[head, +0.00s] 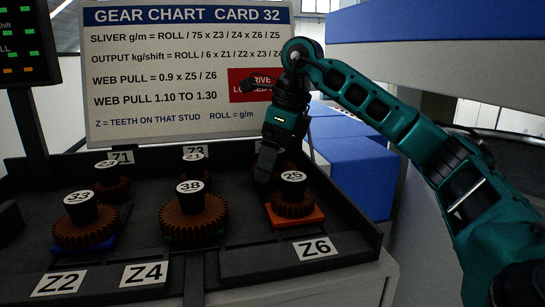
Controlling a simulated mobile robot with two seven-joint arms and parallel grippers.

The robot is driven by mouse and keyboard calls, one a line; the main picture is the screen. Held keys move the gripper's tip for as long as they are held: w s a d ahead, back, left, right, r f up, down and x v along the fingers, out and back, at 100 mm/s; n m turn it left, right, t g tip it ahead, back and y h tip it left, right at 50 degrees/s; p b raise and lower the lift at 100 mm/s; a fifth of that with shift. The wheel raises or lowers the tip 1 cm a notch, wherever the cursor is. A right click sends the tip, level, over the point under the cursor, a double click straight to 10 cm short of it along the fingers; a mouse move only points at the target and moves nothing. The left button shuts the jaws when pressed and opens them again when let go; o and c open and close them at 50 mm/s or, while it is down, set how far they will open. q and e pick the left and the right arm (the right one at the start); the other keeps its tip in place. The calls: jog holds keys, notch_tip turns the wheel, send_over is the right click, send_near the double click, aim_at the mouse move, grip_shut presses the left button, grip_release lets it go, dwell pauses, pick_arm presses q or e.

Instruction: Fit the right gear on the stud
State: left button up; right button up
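A brown gear with a black hub marked 25 (293,210) sits on an orange plate (310,219) behind the Z6 label (314,248). A larger gear marked 38 (193,222) sits on a green plate behind the Z4 label (144,273). A gear marked 33 (84,233) sits on a blue plate behind the Z2 label (60,284). Smaller-looking gears stand in the back row, one at left (114,190). My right gripper (265,167) points down just behind and left of gear 25, partly hiding the back right position. Its finger gap cannot be seen. My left gripper is out of view.
A gear chart card (180,75) with ratio formulas stands behind the black tray (352,236); my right arm hides part of its red box. A dark display (25,45) stands at left. Blue blocks (352,175) are behind at right.

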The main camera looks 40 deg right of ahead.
jog(key=p+v, duration=0.1)
jog(key=v, duration=0.6)
jog(key=shift+r, duration=0.25)
jog(key=p+v, duration=0.3)
jog(key=v, duration=0.2)
jog(key=shift+s+r, duration=0.15)
jog(key=shift+r, duration=0.05)
